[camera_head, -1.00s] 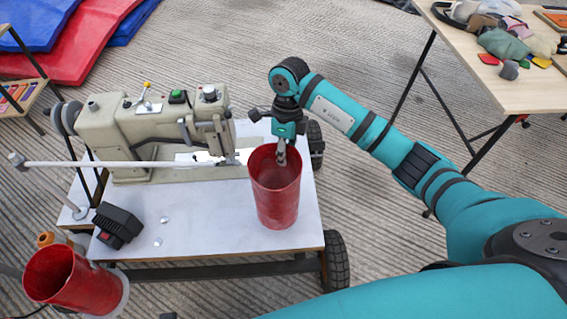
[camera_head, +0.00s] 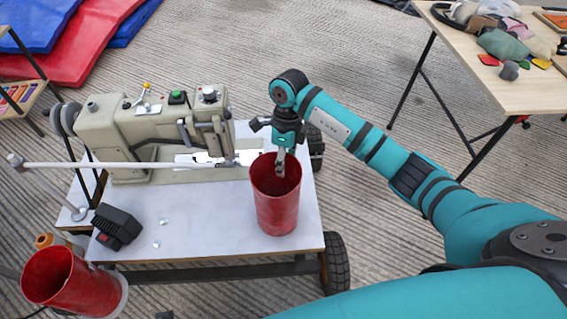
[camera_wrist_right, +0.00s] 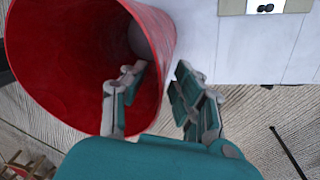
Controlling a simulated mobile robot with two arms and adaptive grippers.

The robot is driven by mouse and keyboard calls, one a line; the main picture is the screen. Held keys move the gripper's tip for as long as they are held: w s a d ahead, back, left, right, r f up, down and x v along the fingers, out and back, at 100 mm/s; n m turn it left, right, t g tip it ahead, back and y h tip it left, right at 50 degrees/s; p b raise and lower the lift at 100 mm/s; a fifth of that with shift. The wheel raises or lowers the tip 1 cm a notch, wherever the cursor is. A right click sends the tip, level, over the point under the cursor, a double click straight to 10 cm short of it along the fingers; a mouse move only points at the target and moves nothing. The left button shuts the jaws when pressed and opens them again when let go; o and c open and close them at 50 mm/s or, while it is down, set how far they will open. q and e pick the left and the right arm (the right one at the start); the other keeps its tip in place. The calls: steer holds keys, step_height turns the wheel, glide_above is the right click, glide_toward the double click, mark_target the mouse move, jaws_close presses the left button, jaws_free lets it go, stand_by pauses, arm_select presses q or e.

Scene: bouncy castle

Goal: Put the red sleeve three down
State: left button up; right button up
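A red sleeve (camera_head: 277,208), an open-topped tube, stands upright on the white top of the sewing machine's wheeled table (camera_head: 205,225), near its right edge. My right gripper (camera_head: 280,165) points down at its rim. In the right wrist view the sleeve (camera_wrist_right: 60,60) fills the upper left. One finger of the right gripper (camera_wrist_right: 158,85) is inside it and the other outside, with a gap around the wall; the fingers look open. A second red sleeve (camera_head: 75,283) is at the lower left, tilted in the picture. No number shows on either sleeve. My left gripper is out of view.
A beige sewing machine (camera_head: 150,145) stands left of the upright sleeve, with a white rod (camera_head: 110,164) reaching left. A black box (camera_head: 117,226) sits on the table's left part. A wooden table (camera_head: 480,60) with cloth pieces stands at the right. The table's front middle is clear.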

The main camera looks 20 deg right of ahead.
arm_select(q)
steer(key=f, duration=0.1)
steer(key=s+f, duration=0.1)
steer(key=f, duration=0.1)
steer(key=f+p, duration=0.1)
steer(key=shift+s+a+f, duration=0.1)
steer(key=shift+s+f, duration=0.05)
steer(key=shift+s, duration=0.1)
arm_select(e)
step_height(320, 180, up, 11)
steer(key=w+d, duration=0.1)
steer(key=shift+w+r, duration=0.2)
steer(key=shift+w, duration=0.05)
steer(key=shift+d, duration=0.1)
